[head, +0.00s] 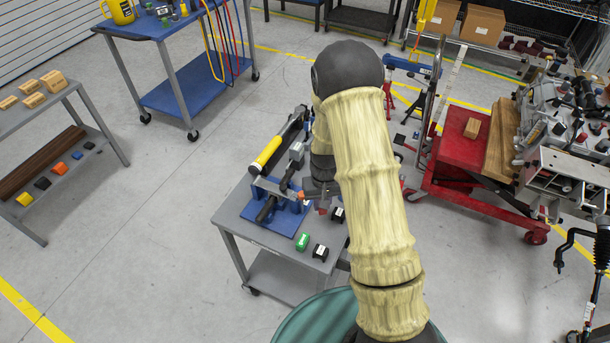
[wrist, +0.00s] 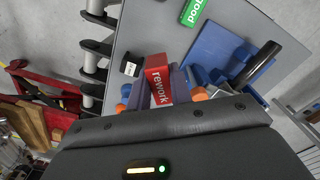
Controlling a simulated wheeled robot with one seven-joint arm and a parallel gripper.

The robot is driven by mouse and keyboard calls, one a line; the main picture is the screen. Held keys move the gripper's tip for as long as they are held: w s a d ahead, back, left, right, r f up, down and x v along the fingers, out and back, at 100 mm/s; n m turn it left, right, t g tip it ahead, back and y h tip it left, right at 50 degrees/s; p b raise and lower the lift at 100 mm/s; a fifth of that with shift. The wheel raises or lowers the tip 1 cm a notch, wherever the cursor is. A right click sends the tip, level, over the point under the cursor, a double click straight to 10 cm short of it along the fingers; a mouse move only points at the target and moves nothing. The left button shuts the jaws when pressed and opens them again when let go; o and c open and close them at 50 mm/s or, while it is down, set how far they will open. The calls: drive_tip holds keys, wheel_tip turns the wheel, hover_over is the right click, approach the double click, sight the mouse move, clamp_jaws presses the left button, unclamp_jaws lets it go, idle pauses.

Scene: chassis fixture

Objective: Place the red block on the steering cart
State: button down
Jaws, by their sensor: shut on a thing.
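My gripper (head: 322,194) is over the right side of the small grey cart, which I take as the steering cart (head: 236,214). It is shut on the red block (wrist: 158,82), which shows the word "rework" between the two fingers (wrist: 159,88) in the wrist view. In the head view only a small part of the red block (head: 322,208) shows below my gripper. The grey cart top (wrist: 160,28) lies beyond the block in the wrist view. I cannot tell whether the block touches it.
On the cart are a blue fixture (head: 284,220) with a yellow and black tube (head: 268,152), a green block (head: 302,241) and a black block (head: 320,252). Another black block (head: 338,214) is near my gripper. A red lift cart (head: 456,150) stands at right.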

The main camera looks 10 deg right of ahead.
drive_tip(key=shift+d, duration=0.1)
drive_tip(key=shift+f+m+b, duration=0.3)
drive_tip(key=shift+m+b, duration=0.3)
drive_tip(key=shift+b, duration=0.15)
drive_tip(key=m+b, duration=0.2)
drive_tip(key=shift+f+m, duration=0.4)
drive_tip(key=shift+s+f+m+b, duration=0.1)
drive_tip(key=shift+s+m+b, duration=0.05)
drive_tip(key=shift+m+b, duration=1)
drive_tip(key=shift+r+m, duration=0.2)
drive_tip(key=shift+m, duration=0.25)
drive_tip(key=shift+f+p, duration=0.5)
drive_tip(key=shift+f, duration=2.45)
